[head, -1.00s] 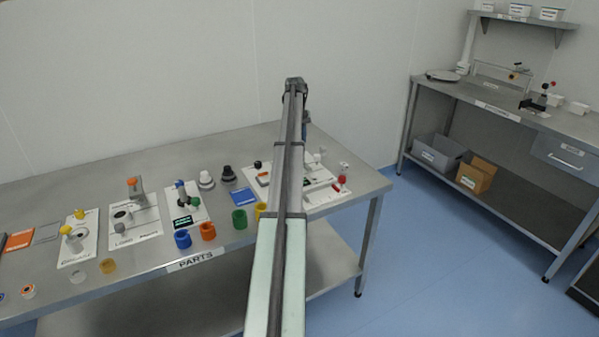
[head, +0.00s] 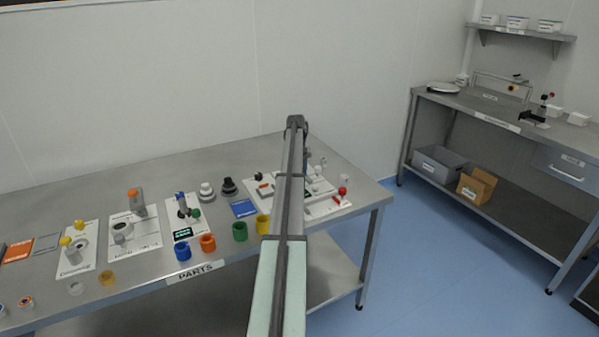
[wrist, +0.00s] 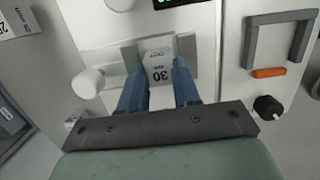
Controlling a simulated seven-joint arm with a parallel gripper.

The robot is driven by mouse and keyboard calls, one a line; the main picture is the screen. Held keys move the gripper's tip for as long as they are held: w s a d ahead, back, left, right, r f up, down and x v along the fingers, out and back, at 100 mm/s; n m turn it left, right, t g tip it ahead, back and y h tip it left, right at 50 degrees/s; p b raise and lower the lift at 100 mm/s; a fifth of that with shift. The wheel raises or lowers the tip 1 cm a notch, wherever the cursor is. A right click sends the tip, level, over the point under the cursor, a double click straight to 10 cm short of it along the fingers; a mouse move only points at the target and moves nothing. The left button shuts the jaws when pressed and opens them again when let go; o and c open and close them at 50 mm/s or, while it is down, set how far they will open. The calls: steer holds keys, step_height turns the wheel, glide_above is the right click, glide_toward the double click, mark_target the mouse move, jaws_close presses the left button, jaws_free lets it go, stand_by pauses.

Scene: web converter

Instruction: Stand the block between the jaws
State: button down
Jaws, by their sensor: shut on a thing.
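The block (wrist: 157,76) is white with a dark "30" printed on it, seen in the wrist view. My gripper (wrist: 159,84) has blue fingers, one on each side of the block, shut on it. Grey jaws (wrist: 130,55) stand to the left and right (wrist: 187,46) of the block, which appears to be between them. I cannot tell whether its underside touches the surface below. In the head view my arm hides the block, the jaws and most of the gripper, over the right end of the table.
A white knob (wrist: 87,83) lies left of the jaws. A grey bracket (wrist: 280,38), an orange bar (wrist: 269,72) and a black knob (wrist: 267,107) lie to the right. In the head view, several coloured cups, like the green one (head: 240,231), line the steel table (head: 90,190).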

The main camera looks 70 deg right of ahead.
steer(key=shift+f, duration=0.1)
steer(key=c, duration=0.8)
jaws_free()
step_height(320, 180, up, 12)
steer(key=w+d, duration=0.1)
steer(key=shift+w+d, duration=0.15)
steer(key=shift+w, duration=0.1)
